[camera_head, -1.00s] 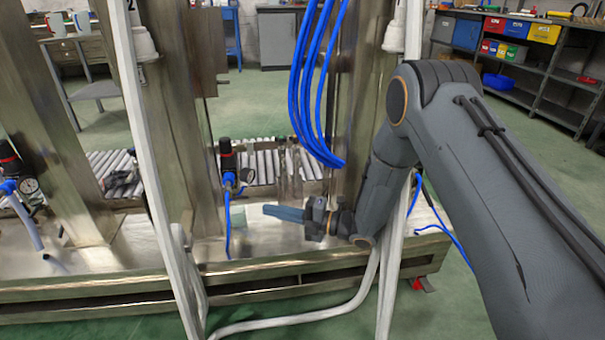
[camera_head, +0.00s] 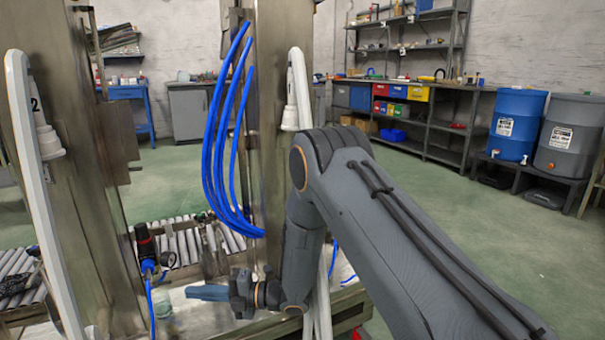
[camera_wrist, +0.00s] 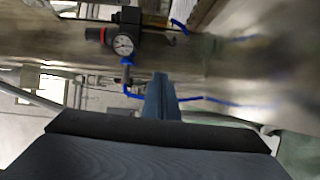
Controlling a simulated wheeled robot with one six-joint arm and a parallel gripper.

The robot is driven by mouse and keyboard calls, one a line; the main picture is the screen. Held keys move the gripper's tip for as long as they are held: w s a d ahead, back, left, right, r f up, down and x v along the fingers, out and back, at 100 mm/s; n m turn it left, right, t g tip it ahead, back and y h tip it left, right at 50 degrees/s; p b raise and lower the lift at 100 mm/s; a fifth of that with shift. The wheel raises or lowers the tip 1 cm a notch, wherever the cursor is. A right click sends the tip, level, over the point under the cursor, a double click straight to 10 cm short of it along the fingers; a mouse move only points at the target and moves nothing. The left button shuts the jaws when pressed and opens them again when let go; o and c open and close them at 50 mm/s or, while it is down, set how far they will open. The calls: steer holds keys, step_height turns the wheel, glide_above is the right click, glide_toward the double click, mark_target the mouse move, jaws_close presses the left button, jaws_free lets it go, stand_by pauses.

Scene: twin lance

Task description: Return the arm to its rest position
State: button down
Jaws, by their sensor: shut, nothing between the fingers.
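My gripper (camera_head: 207,292) is at the lower left of the head view, at the end of my bent grey arm. Its blue-grey fingers point left over the metal bench of the machine and are shut with nothing between them. In the wrist view the shut fingers (camera_wrist: 161,98) reach up from the dark gripper body. A pressure gauge (camera_wrist: 123,45) with a black regulator and blue hose shows beyond the fingertips, apart from them.
Blue hoses (camera_head: 217,150) hang beside a steel post (camera_head: 268,90). White tubular frames (camera_head: 45,200) stand close to the arm. A roller conveyor (camera_head: 185,240) lies behind. Shelving with coloured bins (camera_head: 405,92) and a blue barrel (camera_head: 516,122) stand at the back right. Green floor at right is clear.

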steer(key=w+d+r+m+t+h, duration=0.2)
steer(key=w+r+m+t+h, duration=0.35)
steer(key=r+m, duration=0.2)
steer(key=s+d+r+m+h, duration=0.4)
steer(key=s+d+m+h, duration=0.2)
steer(key=d+m, duration=0.25)
steer(key=s+d+r+m+g+h, duration=0.15)
steer(key=s+d+m, duration=0.3)
steer(key=s, duration=0.55)
steer(key=s+d+r+m+g+h, duration=0.1)
steer(key=s+d+m+g+h, duration=0.2)
steer(key=s+d, duration=0.5)
steer(key=s+d+r+m+g, duration=0.25)
steer(key=s+m, duration=0.35)
steer(key=s, duration=0.6)
steer(key=d+r+m+p, duration=0.2)
steer(key=d+r+p, duration=0.8)
steer(key=p, duration=0.5)
steer(key=d+r+m+h+p, duration=0.1)
steer(key=d+r+m+p, duration=0.2)
steer(key=d+r+p, duration=0.7)
step_height(320, 180, up, 5)
steer(key=p, duration=0.6)
steer(key=shift+w+m+h, duration=0.15)
steer(key=shift+m+h, duration=0.15)
steer(key=shift+m, duration=0.05)
steer(key=c, duration=2.2)
jaws_free()
steer(key=shift+d+r+t+p, duration=0.25)
steer(key=shift+d+p, duration=0.1)
